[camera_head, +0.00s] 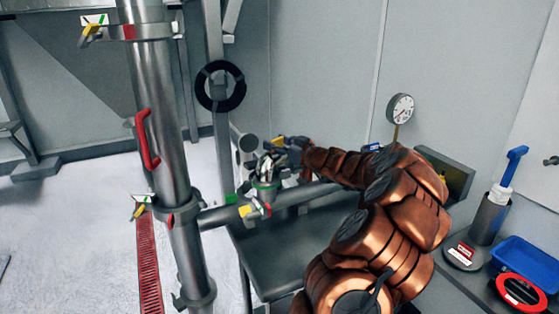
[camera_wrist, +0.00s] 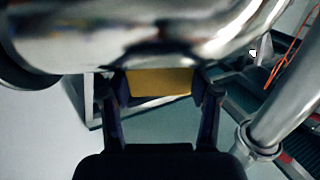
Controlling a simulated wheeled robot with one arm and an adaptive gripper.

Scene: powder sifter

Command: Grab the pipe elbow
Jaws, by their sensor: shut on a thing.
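The pipe elbow (camera_head: 267,168) is a shiny chrome curved piece at the middle of the head view, over a horizontal pipe branch with a green ring and coloured clamp. My gripper (camera_head: 284,153) reaches it from the right and partly hides it. In the wrist view the chrome surface (camera_wrist: 150,42) fills the top, close to my fingers. My gripper (camera_wrist: 160,96) has its two dark fingers on either side of a yellow block (camera_wrist: 160,82) just under the chrome, and is shut on it. Whether the elbow is apart from the pipe below cannot be told.
A black ring (camera_head: 220,86) and a dial gauge (camera_head: 400,108) are behind. A dark table (camera_head: 275,265) lies below my arm. A blue tray (camera_head: 525,258) is at right, beside a steel cylinder (camera_head: 489,218).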

